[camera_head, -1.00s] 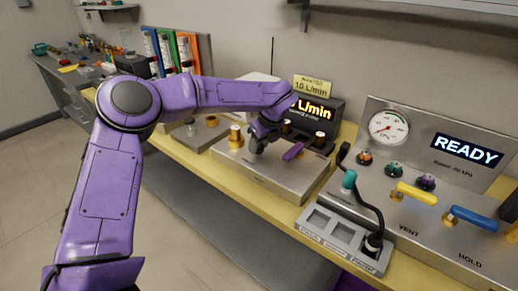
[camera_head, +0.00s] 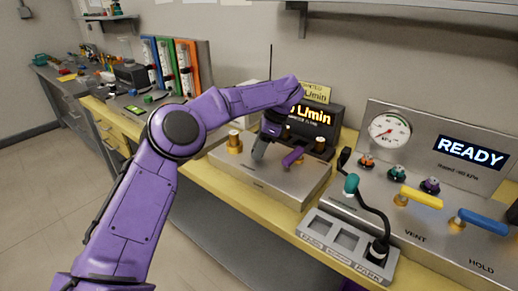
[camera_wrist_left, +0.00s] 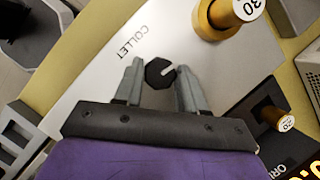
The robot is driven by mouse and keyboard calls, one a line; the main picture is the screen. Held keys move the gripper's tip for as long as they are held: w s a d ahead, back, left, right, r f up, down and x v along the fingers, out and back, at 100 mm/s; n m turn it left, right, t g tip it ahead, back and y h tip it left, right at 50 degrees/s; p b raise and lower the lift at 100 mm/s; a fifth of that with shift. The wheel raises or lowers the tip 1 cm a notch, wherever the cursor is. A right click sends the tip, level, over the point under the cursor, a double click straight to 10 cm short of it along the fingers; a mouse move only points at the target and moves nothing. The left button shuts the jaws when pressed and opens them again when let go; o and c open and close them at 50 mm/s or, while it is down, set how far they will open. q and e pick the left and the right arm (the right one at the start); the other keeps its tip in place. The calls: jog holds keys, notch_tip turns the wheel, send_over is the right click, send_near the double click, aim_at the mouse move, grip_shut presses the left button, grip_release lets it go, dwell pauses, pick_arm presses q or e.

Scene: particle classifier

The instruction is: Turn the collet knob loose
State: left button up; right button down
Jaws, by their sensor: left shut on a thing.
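The collet knob (camera_wrist_left: 158,72) is a small dark faceted knob with a light slot mark, beside the word COLLET on a metal plate (camera_wrist_left: 92,65). In the wrist view my left gripper (camera_wrist_left: 160,80) has its grey fingers on either side of the knob, shut on it. In the head view the left gripper (camera_head: 262,150) points down onto the metal box (camera_head: 250,182) in the middle of the bench. The knob is hidden there by the fingers.
A brass post marked 30 (camera_wrist_left: 232,15) and another brass post (camera_wrist_left: 277,118) stand close to the fingers. A black display unit (camera_head: 325,125) stands behind. To the right is a panel with a gauge (camera_head: 390,132), yellow handle (camera_head: 420,197) and blue handle (camera_head: 482,220).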

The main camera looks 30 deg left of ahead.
pick_arm(q)
jog(key=shift+f+n, duration=0.1)
jog(key=shift+n, duration=0.5)
jog(key=o, duration=1.1)
jog(key=p+v, duration=0.6)
jog(key=v, duration=0.4)
jog(key=shift+w+r, duration=0.25)
jog(key=shift+r, duration=0.05)
